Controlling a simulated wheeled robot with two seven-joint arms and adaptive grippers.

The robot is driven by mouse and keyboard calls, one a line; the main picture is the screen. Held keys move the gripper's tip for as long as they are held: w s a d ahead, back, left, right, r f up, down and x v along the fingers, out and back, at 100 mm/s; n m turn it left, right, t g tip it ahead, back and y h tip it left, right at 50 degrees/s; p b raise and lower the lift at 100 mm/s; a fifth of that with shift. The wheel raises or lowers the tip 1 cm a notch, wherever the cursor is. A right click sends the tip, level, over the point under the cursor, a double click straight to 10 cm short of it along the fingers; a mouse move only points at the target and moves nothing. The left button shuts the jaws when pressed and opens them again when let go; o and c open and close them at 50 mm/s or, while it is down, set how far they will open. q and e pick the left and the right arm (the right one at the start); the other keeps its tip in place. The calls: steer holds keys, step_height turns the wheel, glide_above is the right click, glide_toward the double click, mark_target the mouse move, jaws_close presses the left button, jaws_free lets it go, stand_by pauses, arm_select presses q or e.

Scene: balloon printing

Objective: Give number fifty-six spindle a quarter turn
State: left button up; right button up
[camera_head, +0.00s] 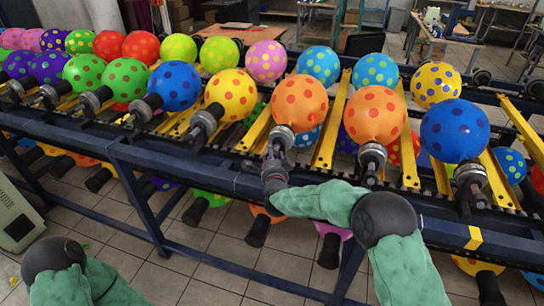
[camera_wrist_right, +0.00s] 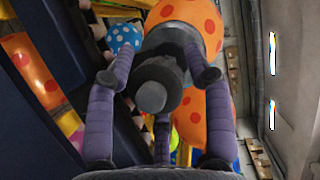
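Balloons sit on dark spindles along the rack's front edge; no spindle number is readable, so I cannot tell which is fifty-six. My right gripper (camera_head: 275,168) is at the spindle (camera_head: 281,138) under an orange balloon with red dots (camera_head: 299,101). In the right wrist view, the spindle's round dark end (camera_wrist_right: 151,97) lies between the spread fingers of the right gripper (camera_wrist_right: 157,78), with the orange balloon (camera_wrist_right: 198,18) beyond. Gaps show between the fingertips and the spindle. My left arm enters at the lower left; its gripper is out of the picture.
The dark blue rack frame (camera_head: 130,155) runs across in front. More balloons hang below it. A grey-green box (camera_head: 15,215) stands at far left.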

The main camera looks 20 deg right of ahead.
steer(key=shift+o, duration=0.4)
steer(key=shift+r, duration=0.1)
steer(key=shift+s, duration=0.2)
steer(key=v, duration=1)
steer(key=shift+s+r, duration=0.1)
steer(key=shift+s, duration=0.25)
steer(key=shift+s+a, duration=0.15)
steer(key=shift+s, duration=0.25)
